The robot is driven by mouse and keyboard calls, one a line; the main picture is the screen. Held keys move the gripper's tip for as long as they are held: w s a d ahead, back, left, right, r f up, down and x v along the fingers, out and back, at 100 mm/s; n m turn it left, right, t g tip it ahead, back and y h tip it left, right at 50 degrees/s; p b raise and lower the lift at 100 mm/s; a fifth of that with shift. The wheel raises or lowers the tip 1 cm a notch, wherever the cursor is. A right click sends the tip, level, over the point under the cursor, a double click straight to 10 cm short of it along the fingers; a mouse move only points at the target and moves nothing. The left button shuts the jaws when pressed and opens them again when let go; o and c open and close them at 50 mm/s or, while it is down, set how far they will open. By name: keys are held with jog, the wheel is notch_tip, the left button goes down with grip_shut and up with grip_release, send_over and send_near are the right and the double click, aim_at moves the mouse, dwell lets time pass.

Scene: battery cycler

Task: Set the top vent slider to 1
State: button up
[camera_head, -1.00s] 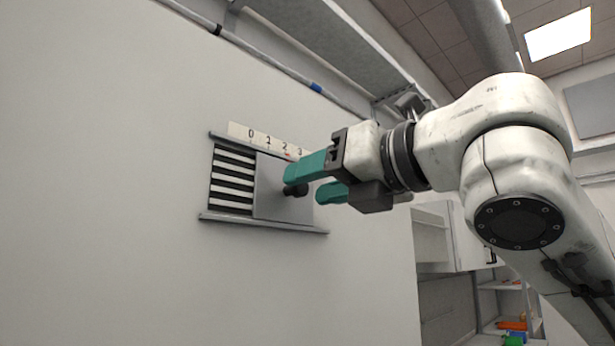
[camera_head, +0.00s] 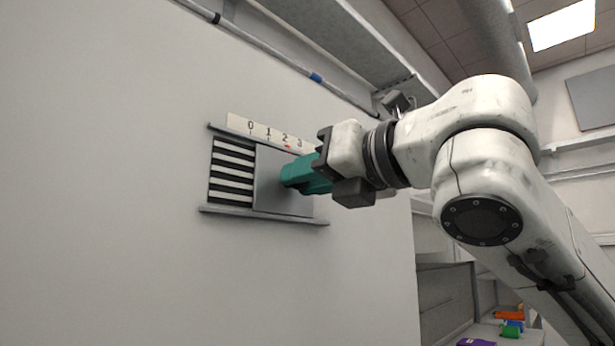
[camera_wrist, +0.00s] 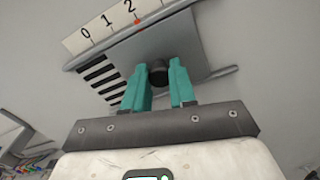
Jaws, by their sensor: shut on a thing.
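The vent slider is a grey plate (camera_head: 268,185) in a wall frame with rails, and it also shows in the wrist view (camera_wrist: 190,50). Its red mark sits at 2 on the white scale (camera_head: 262,132) above. Dark slats (camera_head: 231,175) show uncovered to the left of the plate. My gripper (camera_head: 290,177) has teal fingers at the plate. In the wrist view my gripper (camera_wrist: 160,72) is shut on the black knob (camera_wrist: 158,74), with a finger on each side of it. The head view hides the knob behind the fingers.
A conduit (camera_head: 280,57) and a grey duct run along the wall above the vent. Shelves with coloured items (camera_head: 510,328) stand at the lower right. The wall left of and below the vent is bare.

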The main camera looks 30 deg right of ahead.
aim_at(269, 179)
grip_shut()
jog(key=shift+s+a, duration=0.25)
jog(key=shift+a, duration=0.5)
jog(key=shift+s+a, duration=0.25)
jog(key=shift+a, duration=0.5)
jog(key=o, duration=0.9)
grip_release()
jog(key=shift+d, duration=0.1)
jog(key=shift+c, duration=0.2)
jog(key=b+v, duration=0.2)
jog(key=v, duration=0.8)
jog(key=shift+s+b, duration=0.3)
jog(key=shift+s, duration=0.05)
jog(key=shift+d, duration=0.1)
